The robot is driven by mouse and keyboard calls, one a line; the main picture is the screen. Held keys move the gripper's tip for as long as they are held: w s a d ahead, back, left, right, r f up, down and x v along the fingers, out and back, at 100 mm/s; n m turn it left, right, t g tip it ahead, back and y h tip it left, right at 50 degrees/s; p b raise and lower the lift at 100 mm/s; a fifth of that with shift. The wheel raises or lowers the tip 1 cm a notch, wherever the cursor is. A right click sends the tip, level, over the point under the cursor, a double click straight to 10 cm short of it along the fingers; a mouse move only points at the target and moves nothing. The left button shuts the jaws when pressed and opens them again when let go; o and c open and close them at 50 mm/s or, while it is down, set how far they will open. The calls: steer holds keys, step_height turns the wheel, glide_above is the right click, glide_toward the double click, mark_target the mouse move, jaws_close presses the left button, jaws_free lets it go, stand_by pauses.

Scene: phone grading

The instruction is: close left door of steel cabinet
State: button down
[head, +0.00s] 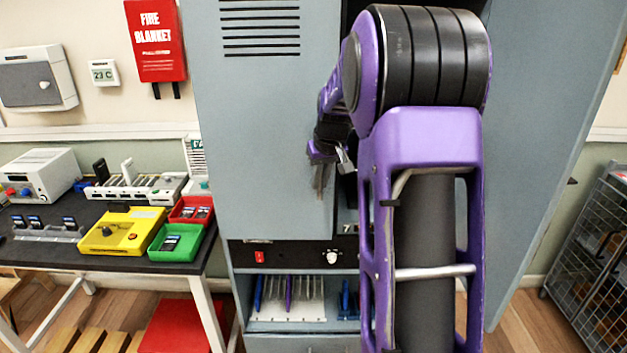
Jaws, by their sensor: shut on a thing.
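The steel cabinet (345,258) stands in the middle of the head view, grey-blue, with a dark strip and shelf section low down. Its left door (265,130) is a tall grey panel with vent slots near the top. The door looks close to the cabinet front; I cannot tell whether it is flush. My gripper (320,165) is at the door's right edge, shut on what looks like the left door's handle (320,182). My arm hides much of the opening and part of the grip.
The cabinet's right door (545,150) stands open on the right. A dark table (130,262) with a yellow device (122,232) and red and green trays is on the left. A wire cage (595,250) stands far right. A red box (180,325) is on the floor.

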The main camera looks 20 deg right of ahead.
steer(key=shift+w+d+r, duration=0.1)
steer(key=shift+w+d, duration=0.05)
steer(key=shift+d, duration=0.05)
steer(key=c, duration=0.9)
jaws_free()
steer(key=p+v, duration=0.1)
steer(key=v, duration=1.6)
